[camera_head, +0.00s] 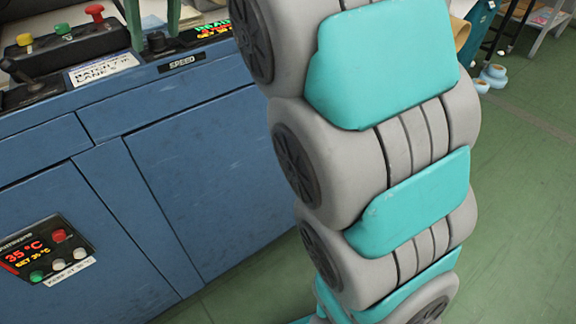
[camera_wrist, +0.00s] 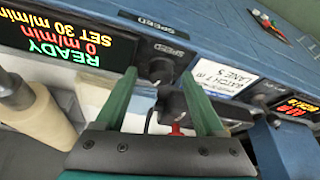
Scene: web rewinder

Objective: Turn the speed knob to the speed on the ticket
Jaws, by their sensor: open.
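The dark speed knob (camera_head: 157,42) sits on the blue console's top edge, left of the speed display (camera_head: 205,32); it also shows in the wrist view (camera_wrist: 158,69). The display appears upside down in the wrist view (camera_wrist: 70,38) and reads READY, 0 m/min, SET 30 m/min. My gripper (camera_wrist: 160,75) is open, its two green fingers pointing at the knob, one tip on each side of it in the picture. I cannot tell whether they touch it. A white card (camera_head: 103,69) reads roughly "BATCH 7, LANE 5"; no speed is legible on it.
A box with yellow, green and red buttons (camera_head: 75,30) and a black lever (camera_head: 22,76) stand left of the knob. A 35 °C panel (camera_head: 42,252) is low on the cabinet (camera_head: 190,160). My arm covers the middle right. Green floor (camera_head: 520,180) lies beyond.

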